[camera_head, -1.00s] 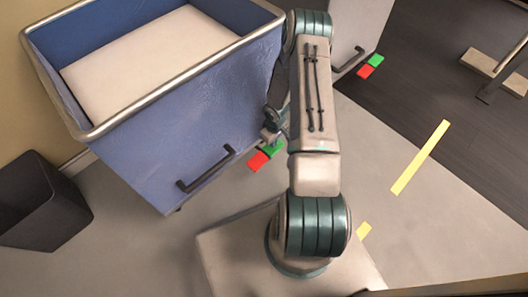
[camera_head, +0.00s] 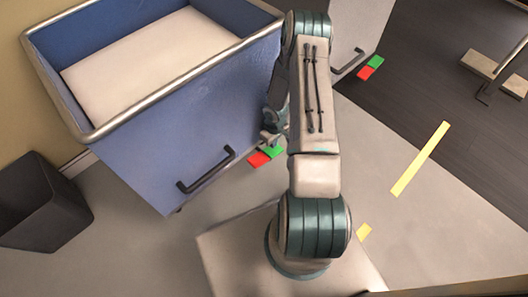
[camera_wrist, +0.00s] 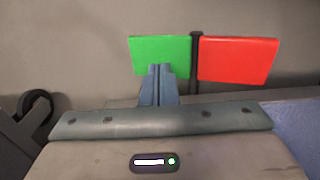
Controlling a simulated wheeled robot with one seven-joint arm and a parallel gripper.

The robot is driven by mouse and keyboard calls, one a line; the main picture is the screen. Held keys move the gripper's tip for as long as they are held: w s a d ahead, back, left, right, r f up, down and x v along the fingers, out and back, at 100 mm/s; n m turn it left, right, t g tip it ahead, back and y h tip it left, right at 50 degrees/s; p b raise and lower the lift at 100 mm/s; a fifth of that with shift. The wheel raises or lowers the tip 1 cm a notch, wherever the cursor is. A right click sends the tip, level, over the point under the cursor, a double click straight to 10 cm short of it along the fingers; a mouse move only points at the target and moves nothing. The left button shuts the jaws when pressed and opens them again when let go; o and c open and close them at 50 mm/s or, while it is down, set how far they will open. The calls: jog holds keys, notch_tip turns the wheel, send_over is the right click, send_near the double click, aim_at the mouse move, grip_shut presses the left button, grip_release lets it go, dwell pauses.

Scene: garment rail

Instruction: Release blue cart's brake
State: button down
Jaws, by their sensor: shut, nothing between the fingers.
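The blue cart (camera_head: 150,130) stands at the upper left in the head view, with a metal rim and a black handle (camera_head: 206,170) on its front. Its brake pedal has a red half (camera_head: 259,159) and a green half (camera_head: 274,152) low at the cart's right corner. In the wrist view the green half (camera_wrist: 150,52) and red half (camera_wrist: 238,60) sit either side of a dark post. My gripper (camera_wrist: 158,72) is shut and empty, its fingertips over the lower edge of the green half. I cannot tell whether they touch it.
A grey cart (camera_head: 350,30) with its own red and green pedal (camera_head: 369,68) stands behind my arm. A dark bin (camera_head: 40,205) is at the left. Yellow floor strips (camera_head: 420,158) lie on the open floor at the right.

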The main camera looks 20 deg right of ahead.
notch_tip(320, 180, up, 6)
jog(key=p, duration=0.3)
jog(key=shift+f+p, duration=0.2)
jog(key=shift+p, duration=0.1)
dwell(0.4)
